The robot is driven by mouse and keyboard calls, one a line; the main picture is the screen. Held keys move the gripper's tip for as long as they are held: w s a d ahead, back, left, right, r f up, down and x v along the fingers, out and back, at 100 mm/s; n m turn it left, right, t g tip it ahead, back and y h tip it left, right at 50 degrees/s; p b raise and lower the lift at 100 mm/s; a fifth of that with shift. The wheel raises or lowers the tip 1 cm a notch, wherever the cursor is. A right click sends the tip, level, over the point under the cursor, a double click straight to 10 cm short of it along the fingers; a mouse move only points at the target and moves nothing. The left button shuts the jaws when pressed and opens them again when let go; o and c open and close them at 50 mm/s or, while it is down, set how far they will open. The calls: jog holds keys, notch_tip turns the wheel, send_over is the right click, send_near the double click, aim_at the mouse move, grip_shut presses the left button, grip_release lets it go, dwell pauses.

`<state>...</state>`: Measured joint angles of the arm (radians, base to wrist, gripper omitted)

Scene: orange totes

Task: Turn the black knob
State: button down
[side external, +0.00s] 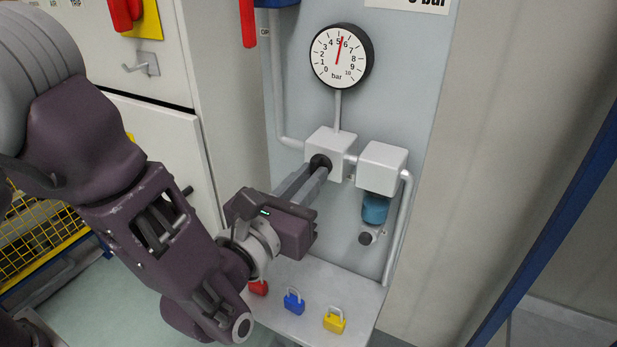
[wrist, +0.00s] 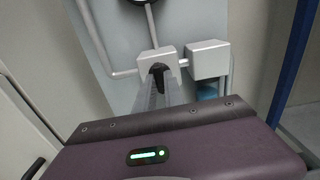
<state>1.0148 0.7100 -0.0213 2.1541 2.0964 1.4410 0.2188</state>
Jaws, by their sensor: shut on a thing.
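The black knob (side external: 320,161) sits on the front of a white valve block (side external: 331,142) on the grey panel. My gripper (side external: 318,170) reaches it from the lower left, and its two long grey fingers are shut on the knob's sides. In the wrist view the knob (wrist: 158,69) shows at the far end of the fingers, in front of the same block (wrist: 157,54). Most of the knob is hidden by the fingers. The round gauge (side external: 338,57) above the block has a red needle between 5 and 6 bar.
A second white block with a blue bowl (side external: 375,208) and a small dark knob (side external: 366,238) is to the right. A shelf (side external: 350,281) below carries red, blue (side external: 293,302) and yellow (side external: 334,321) padlocks. Grey pipes run along the panel. A blue post (side external: 545,235) stands at right.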

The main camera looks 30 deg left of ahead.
jog(key=shift+m, duration=0.5)
jog(key=c, duration=1.4)
grip_release()
jog(key=shift+c, duration=0.2)
jog(key=s, duration=0.7)
